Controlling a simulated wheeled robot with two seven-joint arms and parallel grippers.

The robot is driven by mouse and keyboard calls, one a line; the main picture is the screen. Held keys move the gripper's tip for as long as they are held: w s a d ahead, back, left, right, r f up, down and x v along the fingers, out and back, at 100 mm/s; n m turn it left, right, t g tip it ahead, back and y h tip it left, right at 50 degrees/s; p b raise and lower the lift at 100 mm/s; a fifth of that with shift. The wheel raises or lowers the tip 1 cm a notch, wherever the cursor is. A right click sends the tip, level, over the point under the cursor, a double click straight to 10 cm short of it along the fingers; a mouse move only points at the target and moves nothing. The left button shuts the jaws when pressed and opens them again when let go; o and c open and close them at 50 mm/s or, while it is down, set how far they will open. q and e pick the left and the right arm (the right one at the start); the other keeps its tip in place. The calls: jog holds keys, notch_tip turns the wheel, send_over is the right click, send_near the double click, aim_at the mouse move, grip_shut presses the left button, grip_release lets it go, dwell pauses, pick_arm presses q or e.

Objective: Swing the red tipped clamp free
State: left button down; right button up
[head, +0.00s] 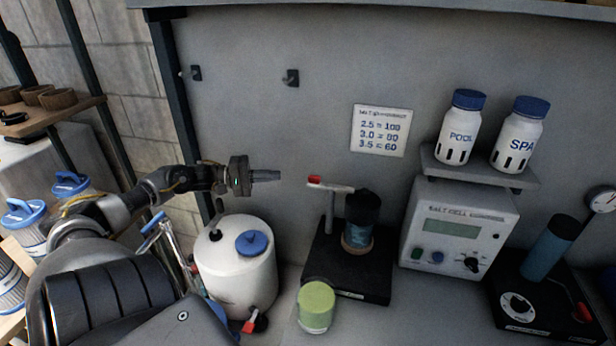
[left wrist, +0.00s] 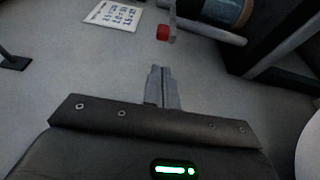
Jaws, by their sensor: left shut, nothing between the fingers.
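The red tipped clamp (head: 331,186) is a grey bar with a red end at its left, on an upright post on a black base (head: 345,272). Its bar reaches right to the dark-topped, blue-bodied cylinder (head: 360,235) on the same base. In the left wrist view the red tip (left wrist: 163,33) shows beyond my fingers. My right gripper is not in view.
A white tank (head: 236,280) with a blue cap stands below my left gripper. A control box (head: 458,235) stands to the right, with two white bottles on a shelf above.

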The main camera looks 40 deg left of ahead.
pick_arm(q)
jog(key=shift+p+x, duration=0.7)
jog(key=shift+x, duration=4.1)
jog(key=shift+d+n+t+y, duration=0.1)
jog(key=shift+n+t+y, duration=0.2)
